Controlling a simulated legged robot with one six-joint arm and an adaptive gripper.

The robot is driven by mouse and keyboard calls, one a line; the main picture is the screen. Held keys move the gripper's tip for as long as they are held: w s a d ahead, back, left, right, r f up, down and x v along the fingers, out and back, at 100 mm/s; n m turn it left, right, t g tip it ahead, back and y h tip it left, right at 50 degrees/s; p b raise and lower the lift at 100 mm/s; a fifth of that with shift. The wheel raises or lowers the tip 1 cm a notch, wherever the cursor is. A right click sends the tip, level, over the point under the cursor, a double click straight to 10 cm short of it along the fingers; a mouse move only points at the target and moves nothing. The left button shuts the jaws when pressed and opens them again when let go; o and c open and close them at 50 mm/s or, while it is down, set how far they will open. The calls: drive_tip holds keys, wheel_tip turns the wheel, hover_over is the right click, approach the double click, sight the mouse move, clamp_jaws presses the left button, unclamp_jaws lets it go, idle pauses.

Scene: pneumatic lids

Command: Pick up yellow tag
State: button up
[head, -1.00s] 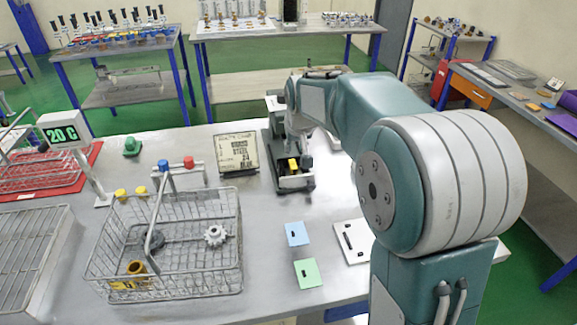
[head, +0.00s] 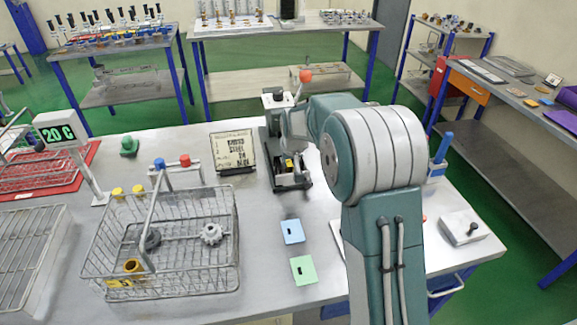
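A flat yellow piece, possibly the yellow tag (head: 117,284), lies at the near left of the wire basket (head: 190,291), partly hidden by the wires and next to a yellow-brown ring (head: 133,267). A small yellow item (head: 289,163) also shows on the dark press-like device; I cannot tell if it is a tag. A blue tag (head: 292,231) and a green tag (head: 303,270) lie flat on the table, right of the basket. My arm reaches out to the device, and my gripper's fingers are hidden behind the arm links.
The basket also holds a grey gear (head: 211,234) and has a raised handle. A scale display (head: 58,133) stands behind the basket. A white block (head: 462,228) sits at the right. The table between basket and tags is clear.

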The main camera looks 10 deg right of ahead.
drive_tip(key=shift+x, duration=0.95)
drive_tip(key=shift+a, duration=0.15)
clamp_jaws()
drive_tip(key=shift+r, duration=0.2)
